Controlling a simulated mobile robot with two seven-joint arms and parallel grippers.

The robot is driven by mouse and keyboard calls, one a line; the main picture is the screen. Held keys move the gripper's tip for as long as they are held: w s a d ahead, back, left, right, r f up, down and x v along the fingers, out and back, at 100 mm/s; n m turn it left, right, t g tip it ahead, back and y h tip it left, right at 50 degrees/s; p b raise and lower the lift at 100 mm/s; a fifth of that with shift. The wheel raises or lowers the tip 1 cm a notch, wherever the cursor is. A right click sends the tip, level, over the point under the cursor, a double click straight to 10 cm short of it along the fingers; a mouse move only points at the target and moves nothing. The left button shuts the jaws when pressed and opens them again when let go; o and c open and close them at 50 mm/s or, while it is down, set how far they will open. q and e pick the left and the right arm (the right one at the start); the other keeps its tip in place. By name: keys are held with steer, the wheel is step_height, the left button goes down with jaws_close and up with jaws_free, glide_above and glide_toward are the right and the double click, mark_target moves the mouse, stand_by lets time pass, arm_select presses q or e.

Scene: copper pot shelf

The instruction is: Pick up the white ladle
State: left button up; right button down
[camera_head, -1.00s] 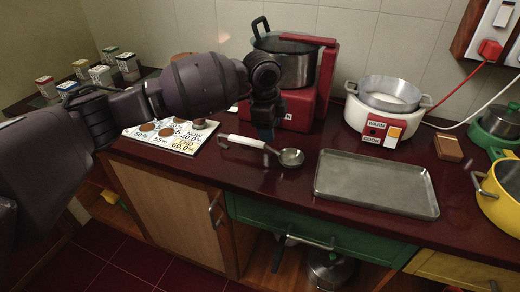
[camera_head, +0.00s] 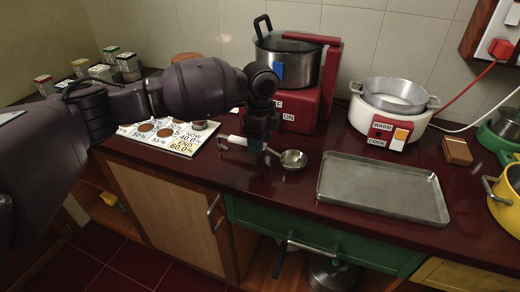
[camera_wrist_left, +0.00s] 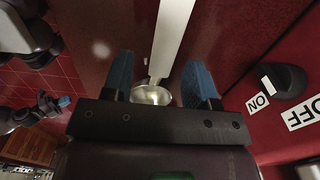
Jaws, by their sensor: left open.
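The white ladle has a white handle (camera_head: 235,140) and a round metal bowl (camera_head: 293,159). It lies on the dark red counter in front of the red cooker. My left gripper (camera_head: 256,146) is open, low over the ladle, and hides part of its handle in the head view. In the left wrist view the handle (camera_wrist_left: 172,35) runs between the two blue fingers (camera_wrist_left: 160,85), with room on both sides. The bowl (camera_wrist_left: 151,96) shows just beyond the palm edge. Dark parts with a small blue tip, seemingly my right gripper (camera_wrist_left: 60,102), show far off at left; their opening is unclear.
A metal tray (camera_head: 383,188) lies right of the ladle. The red cooker (camera_head: 300,106) with a pot (camera_head: 288,62) stands close behind my gripper. A white cooker (camera_head: 384,128) stands farther right. A white sign board (camera_head: 166,137) lies to the left.

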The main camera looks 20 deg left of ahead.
mark_target(259, 158)
arm_select(q)
step_height(259, 158, down, 4)
steer(key=shift+a+f+b, duration=0.1)
steer(key=shift+f+b, duration=0.15)
steer(key=shift+b, duration=0.2)
steer(key=shift+r, duration=0.15)
steer(key=shift+c, duration=0.7)
jaws_close()
